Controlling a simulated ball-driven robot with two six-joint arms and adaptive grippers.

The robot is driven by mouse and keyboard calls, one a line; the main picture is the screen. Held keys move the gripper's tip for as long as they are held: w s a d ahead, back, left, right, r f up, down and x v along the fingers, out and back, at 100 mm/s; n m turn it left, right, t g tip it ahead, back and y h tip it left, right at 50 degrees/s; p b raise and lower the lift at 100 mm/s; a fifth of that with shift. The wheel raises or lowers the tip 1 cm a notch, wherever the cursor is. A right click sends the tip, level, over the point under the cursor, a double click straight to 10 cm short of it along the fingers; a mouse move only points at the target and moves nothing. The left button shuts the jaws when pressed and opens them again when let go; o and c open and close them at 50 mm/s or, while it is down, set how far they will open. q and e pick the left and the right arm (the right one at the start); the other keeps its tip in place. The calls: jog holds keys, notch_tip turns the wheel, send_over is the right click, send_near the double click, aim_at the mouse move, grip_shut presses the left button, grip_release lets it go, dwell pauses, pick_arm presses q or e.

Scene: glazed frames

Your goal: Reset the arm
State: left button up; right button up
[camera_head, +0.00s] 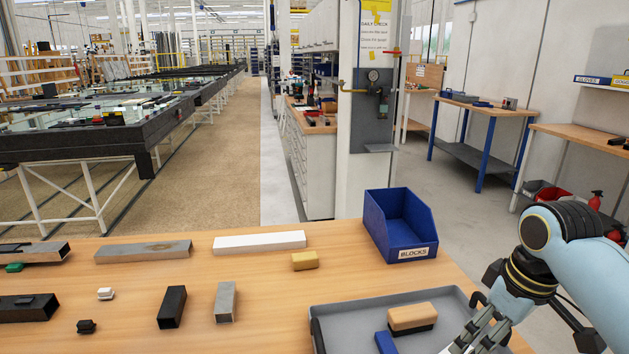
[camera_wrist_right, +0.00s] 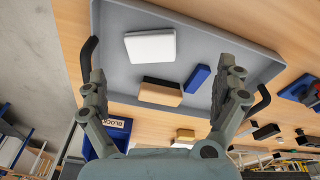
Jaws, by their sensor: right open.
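My right arm comes in from the right in the head view. Its gripper (camera_head: 480,328) is over the right part of a grey tray (camera_head: 335,306) at the table's front edge. In the right wrist view the gripper (camera_wrist_right: 166,82) has its fingers wide apart with nothing held between them. Beyond the fingers, in the tray (camera_wrist_right: 200,35), are a tan and black block (camera_wrist_right: 162,92), a blue block (camera_wrist_right: 197,78) and a white block (camera_wrist_right: 150,46). The tan and black block (camera_head: 411,318) and blue block (camera_head: 385,343) also show in the head view. My left gripper is not in view.
A blue bin labelled BLOCKS (camera_head: 400,225) stands behind the tray. A yellow block (camera_head: 305,261), a long white bar (camera_head: 259,242) and several grey and black pieces lie on the wooden table (camera_head: 130,300) to the left. Bare wood lies between them.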

jog(key=s+a+r+m+t+h, duration=0.1)
jog(key=s+a+r+m, duration=0.1)
jog(key=s, duration=0.9)
jog(key=s+a+r+m+t, duration=0.1)
jog(key=s+a+r+m, duration=0.15)
jog(key=s, duration=0.75)
jog(key=s+d+f+g+b, duration=0.15)
jog(key=f+b, duration=0.35)
jog(key=f, duration=1.4)
jog(key=s+d+f+b, duration=0.2)
jog(key=f+b, duration=0.4)
jog(key=f, duration=1.4)
jog(key=s+d+f+g+b, duration=0.1)
jog(key=s+f+b, duration=0.5)
jog(key=s+f, duration=1.1)
notch_tip(320, 180, down, 4)
jog(key=shift+f+b, duration=0.1)
jog(key=shift+b, duration=0.2)
